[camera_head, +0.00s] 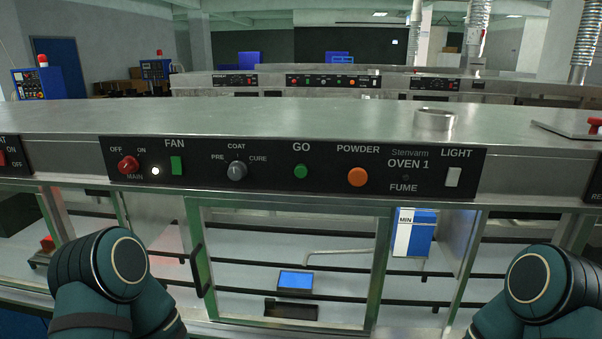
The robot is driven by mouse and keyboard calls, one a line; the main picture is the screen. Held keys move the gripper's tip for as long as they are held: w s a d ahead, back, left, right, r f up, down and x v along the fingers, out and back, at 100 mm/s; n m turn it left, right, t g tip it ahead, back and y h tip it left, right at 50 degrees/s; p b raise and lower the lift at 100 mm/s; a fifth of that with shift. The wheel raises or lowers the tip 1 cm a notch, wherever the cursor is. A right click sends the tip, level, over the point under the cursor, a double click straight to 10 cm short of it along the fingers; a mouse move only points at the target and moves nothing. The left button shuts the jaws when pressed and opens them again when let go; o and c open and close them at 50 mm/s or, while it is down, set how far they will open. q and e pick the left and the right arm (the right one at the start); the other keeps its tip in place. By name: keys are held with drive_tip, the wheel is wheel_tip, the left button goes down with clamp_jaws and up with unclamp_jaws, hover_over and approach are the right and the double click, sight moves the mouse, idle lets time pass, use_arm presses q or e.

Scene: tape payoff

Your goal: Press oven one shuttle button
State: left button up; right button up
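The Oven 1 control panel (333,170) runs across the front edge of a metal top. No label on it reads "shuttle". From left to right it has a red MAIN knob (128,165) marked OFF and ON, a small lit white lamp (155,170), a green FAN switch (176,165), a grey COAT knob (237,171) marked PRE and CURE, a round green GO button (301,171), a round orange POWDER button (357,177) and a white LIGHT switch (453,177). Parts of both my arms show at the lower corners, below the panel. Neither gripper is in view.
Below the panel is a framed glass front with a dark handle (198,270). Behind it show a blue-screened device (295,281) and a blue-and-white box (414,232). A metal ring (435,119) sits on the top. The space before the panel's middle is clear.

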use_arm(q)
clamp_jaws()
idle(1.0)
